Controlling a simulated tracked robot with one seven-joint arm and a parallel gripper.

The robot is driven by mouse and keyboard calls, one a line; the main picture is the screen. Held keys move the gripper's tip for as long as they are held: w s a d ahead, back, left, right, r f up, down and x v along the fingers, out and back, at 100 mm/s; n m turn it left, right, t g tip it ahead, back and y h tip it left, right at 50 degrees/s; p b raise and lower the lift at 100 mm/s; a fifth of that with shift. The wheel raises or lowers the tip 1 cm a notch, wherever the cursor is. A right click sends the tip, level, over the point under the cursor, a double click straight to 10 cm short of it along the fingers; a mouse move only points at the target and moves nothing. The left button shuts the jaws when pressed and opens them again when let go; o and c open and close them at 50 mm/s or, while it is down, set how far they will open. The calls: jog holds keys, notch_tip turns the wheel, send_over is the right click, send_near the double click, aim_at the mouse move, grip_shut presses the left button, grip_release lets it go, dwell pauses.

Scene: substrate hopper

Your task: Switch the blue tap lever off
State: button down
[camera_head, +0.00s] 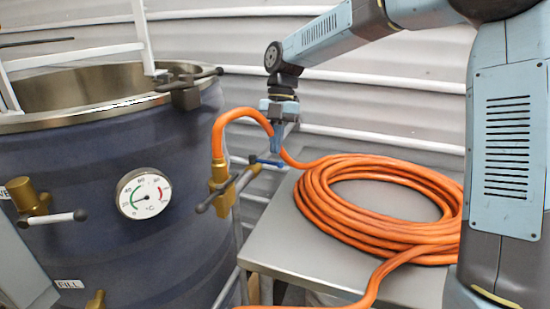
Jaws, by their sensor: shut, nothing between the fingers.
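A brass tap (222,188) sits on the right side of the dark blue vat (95,250), with an orange hose on its top. A grey bar with a dark knob crosses the tap. A small blue lever (266,161) shows just right of the tap, roughly level. My gripper (277,150) points down from above with its fingers shut and empty. Its tips are at or just above the blue lever in the picture; I cannot tell whether they touch it. The fingers overlap part of the hose behind.
A coiled orange hose (335,218) lies on a grey metal table (290,248) to the right. A dark clamp (187,85) sits on the vat rim, left of my gripper.

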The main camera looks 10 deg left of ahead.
jog(key=shift+v, duration=2.45)
jog(key=shift+s+a, duration=0.1)
jog(key=shift+s, duration=0.05)
jog(key=s+d+m+t, duration=0.4)
jog(key=s+d+m, duration=0.8)
jog(key=d+m, duration=0.3)
jog(key=s+d+r+m+t, duration=0.1)
jog(key=s+d+m+t, duration=0.4)
jog(key=s+d+m, duration=0.6)
jog(key=d+m, duration=0.4)
jog(key=m, duration=0.3)
jog(key=shift+s+m+t+h, duration=0.3)
jog(key=shift+s+m+h, duration=0.1)
jog(key=shift+d, duration=0.1)
